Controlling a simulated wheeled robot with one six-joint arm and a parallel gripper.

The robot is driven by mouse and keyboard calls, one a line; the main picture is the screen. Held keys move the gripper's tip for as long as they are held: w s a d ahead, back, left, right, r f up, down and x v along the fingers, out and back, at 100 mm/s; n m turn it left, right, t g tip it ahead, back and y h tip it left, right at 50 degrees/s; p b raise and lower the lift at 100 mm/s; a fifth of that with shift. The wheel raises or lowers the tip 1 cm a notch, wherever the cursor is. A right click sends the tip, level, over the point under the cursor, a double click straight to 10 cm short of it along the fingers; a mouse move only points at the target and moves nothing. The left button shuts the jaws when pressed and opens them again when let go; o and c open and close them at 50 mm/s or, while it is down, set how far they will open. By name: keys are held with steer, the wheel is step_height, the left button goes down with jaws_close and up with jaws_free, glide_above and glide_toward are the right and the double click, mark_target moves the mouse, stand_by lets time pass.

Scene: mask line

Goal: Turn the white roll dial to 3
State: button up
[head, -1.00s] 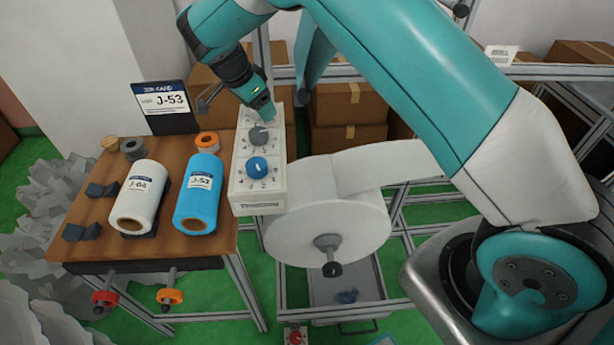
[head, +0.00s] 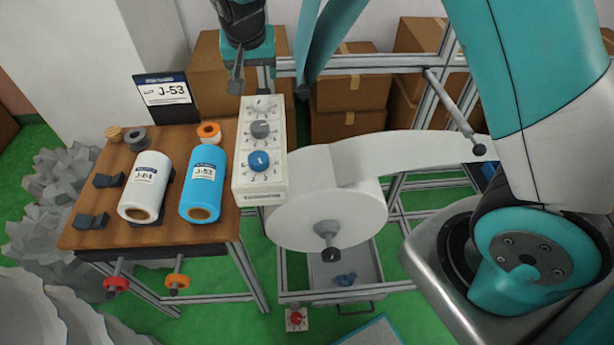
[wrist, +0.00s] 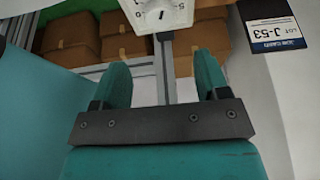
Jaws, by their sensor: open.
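The tension box (head: 240,180) stands in the middle of the head view, with several knobs in a column. The lowest knob is blue (head: 259,161), and above it is a grey knob (head: 260,129). A white dial (head: 263,104) is at the top; its setting is too small to read. My gripper (wrist: 162,78) is open and empty, with its two teal fingers apart in the wrist view. In the head view it is above and behind the box, apart from the knobs. In the wrist view the box's edge with a dial (wrist: 155,10) is cut off at the top.
A job card reading J-53 (head: 166,98) stands behind the wooden table (head: 105,232). A white roll (head: 145,190) and a blue roll (head: 203,182) lie on the table. A large white roll (head: 300,215) is right of the box. Cardboard boxes (head: 345,95) stand behind.

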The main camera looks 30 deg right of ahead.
steer(key=b+v, duration=0.2)
steer(key=v, duration=0.5)
steer(key=s+f+n+g+y+b, duration=0.1)
steer(key=s+f+n+b, duration=0.3)
steer(key=s, duration=0.9)
steer(key=s+a+f+n+g+y+b, duration=0.1)
steer(key=s+f+n+y+b, duration=0.3)
steer(key=s, duration=0.9)
steer(key=shift+a+n+g+b, duration=0.25)
steer(key=shift+n+g+b, duration=0.25)
steer(key=shift+n+g, duration=0.35)
steer(key=shift+n+g+y, duration=0.25)
steer(key=shift+n+y, duration=0.25)
steer(key=shift+n, duration=0.35)
steer(key=s, duration=0.4)
steer(key=shift+s+a+f, duration=0.15)
steer(key=shift+s+f, duration=0.05)
steer(key=shift+s, duration=0.15)
